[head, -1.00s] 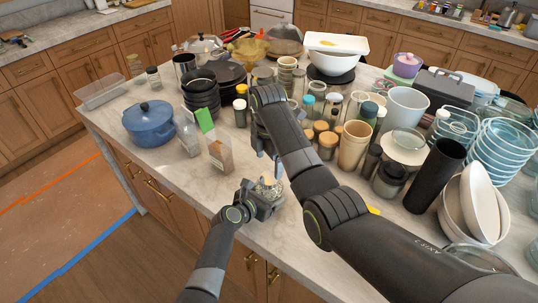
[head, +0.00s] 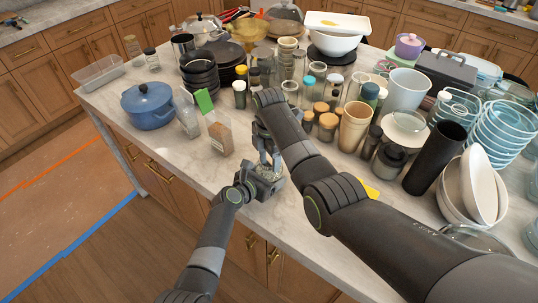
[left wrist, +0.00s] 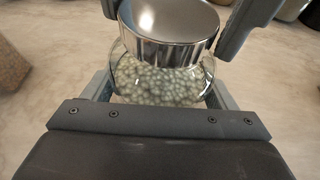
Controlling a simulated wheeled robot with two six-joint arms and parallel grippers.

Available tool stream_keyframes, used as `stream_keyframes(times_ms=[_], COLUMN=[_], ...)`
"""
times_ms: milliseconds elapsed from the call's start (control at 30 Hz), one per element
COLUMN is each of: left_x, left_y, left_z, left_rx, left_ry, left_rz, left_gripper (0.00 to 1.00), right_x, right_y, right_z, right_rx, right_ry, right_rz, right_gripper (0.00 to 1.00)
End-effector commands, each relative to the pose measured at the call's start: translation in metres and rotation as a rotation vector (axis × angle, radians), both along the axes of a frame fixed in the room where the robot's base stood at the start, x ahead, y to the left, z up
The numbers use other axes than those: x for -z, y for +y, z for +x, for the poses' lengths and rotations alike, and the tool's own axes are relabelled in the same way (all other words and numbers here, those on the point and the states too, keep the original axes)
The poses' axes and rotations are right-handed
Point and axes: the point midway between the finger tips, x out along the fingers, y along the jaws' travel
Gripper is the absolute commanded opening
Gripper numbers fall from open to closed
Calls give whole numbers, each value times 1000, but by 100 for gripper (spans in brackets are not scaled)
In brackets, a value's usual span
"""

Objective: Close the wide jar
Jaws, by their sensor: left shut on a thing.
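The wide jar (left wrist: 160,82) is clear glass, filled with pale round beads, and stands upright in the left wrist view. My left gripper (head: 268,182) is shut on the jar, low at the counter's front edge. A shiny silver lid (left wrist: 172,22) is over the jar's mouth; I cannot tell whether it is seated or just above. My right gripper (head: 268,158) is directly above the left one, pointing down. Its two dark fingers flank the lid in the left wrist view. I cannot tell whether they grip it. In the head view the grippers mostly hide the jar and lid.
A bag of brown grains (head: 221,137) and a blue pot (head: 147,105) stand to the left. Several cork-lidded jars, a tan cup (head: 355,127) and a black cylinder (head: 434,157) crowd the right. The counter's front edge is close to the left gripper.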

Motion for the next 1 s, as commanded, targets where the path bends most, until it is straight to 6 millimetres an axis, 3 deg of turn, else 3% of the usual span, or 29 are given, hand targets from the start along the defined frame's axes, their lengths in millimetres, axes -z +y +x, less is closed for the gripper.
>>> stream_keyframes(times_ms=[33, 167, 367, 1000], left_x=[0, 0, 0, 0], left_y=[0, 0, 0, 0], left_z=[0, 0, 0, 0], left_rx=[0, 0, 0, 0], left_ry=[0, 0, 0, 0], left_rz=[0, 0, 0, 0], left_gripper=[16, 16, 16, 16], right_x=[0, 0, 0, 0], right_y=[0, 0, 0, 0], right_z=[0, 0, 0, 0], right_rx=[0, 0, 73, 1085], right_ry=[-1, -1, -1, -1], right_rz=[1, 1, 0, 1], right_gripper=[46, 31, 31, 31])
